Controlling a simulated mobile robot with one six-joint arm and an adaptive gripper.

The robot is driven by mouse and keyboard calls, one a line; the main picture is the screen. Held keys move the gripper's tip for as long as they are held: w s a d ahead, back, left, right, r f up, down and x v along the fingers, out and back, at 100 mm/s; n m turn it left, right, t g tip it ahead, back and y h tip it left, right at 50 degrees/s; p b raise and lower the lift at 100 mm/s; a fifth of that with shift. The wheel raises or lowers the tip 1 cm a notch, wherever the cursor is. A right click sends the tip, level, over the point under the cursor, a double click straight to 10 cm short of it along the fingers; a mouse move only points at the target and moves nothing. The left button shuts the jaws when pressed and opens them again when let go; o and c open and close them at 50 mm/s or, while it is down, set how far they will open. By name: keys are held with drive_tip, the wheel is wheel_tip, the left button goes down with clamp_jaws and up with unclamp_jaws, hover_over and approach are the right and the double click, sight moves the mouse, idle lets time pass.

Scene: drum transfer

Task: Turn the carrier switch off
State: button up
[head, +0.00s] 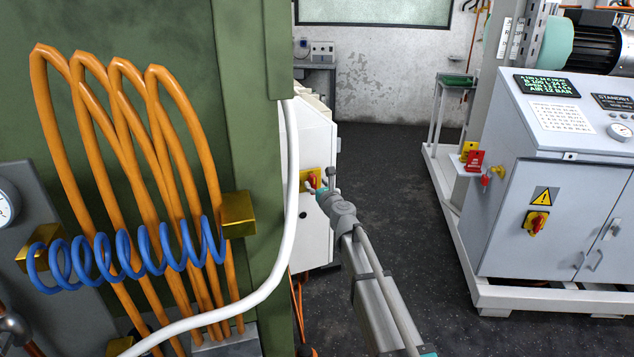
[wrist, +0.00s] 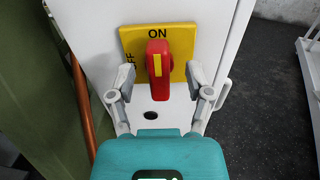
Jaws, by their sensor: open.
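The carrier switch is a red rotary handle (wrist: 158,68) on a yellow plate (wrist: 183,38), mounted on a white cabinet (wrist: 90,20). The plate reads ON at the top and OFF at the left. The handle stands upright, with its yellow mark toward ON. My gripper (wrist: 160,88) is open, one finger on each side of the handle, with gaps visible on both sides. In the head view the yellow plate (head: 309,181) shows small on the cabinet's side, and my gripper (head: 324,186) reaches it, partly covering the handle.
A green machine column (head: 250,60) with orange hoses (head: 130,120) and a blue coil (head: 110,262) stands close on the left. A white cable (head: 291,180) hangs beside it. A grey control cabinet (head: 540,180) stands on the right. The dark floor (head: 390,170) between is clear.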

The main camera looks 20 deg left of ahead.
drive_tip(key=shift+x, duration=1.3)
